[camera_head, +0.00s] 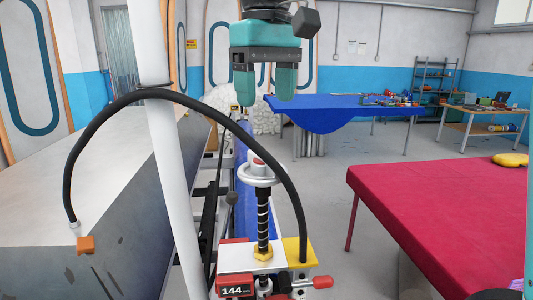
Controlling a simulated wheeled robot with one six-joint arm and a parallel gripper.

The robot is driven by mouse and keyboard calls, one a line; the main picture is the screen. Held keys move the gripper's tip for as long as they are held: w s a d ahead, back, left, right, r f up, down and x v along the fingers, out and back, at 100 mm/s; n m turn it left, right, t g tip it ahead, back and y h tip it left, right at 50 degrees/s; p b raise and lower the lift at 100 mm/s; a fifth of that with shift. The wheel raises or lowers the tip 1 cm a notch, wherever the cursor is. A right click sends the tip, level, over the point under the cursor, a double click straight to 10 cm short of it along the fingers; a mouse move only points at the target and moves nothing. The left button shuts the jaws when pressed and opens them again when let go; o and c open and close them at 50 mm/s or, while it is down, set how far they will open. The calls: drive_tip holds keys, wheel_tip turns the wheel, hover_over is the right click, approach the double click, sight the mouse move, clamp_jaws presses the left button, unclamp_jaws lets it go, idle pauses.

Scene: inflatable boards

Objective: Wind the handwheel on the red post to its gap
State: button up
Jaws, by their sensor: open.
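The handwheel (257,180) is a pale grey ring with a red and white hub, seen in the head view left of centre. It sits on top of an upright black threaded spindle (263,222), which passes through a yellow nut (263,253). Below is a fixture with red parts and a display (236,291) reading 144; the unit looks like mm. I cannot clearly pick out a separate red post or the gap. My teal gripper (266,94) points down above the handwheel in the picture. Its two fingers are apart, with nothing between them, and clear of the wheel.
A white pole (172,170) stands close on the left beside a large grey board. A red-topped table (440,205) is right; open floor lies between.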

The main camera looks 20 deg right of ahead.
sight(265, 158)
wheel_tip(265, 158, down, 11)
drive_tip(key=b, duration=0.9)
drive_tip(key=shift+b, duration=0.35)
drive_tip(key=shift+r, duration=0.1)
drive_tip(key=shift+c, duration=0.2)
drive_tip(key=c, duration=0.8)
drive_tip(key=shift+a+m, duration=0.1)
drive_tip(key=shift+m, duration=1.1)
drive_tip(key=shift+c, duration=0.2)
drive_tip(key=o, duration=0.9)
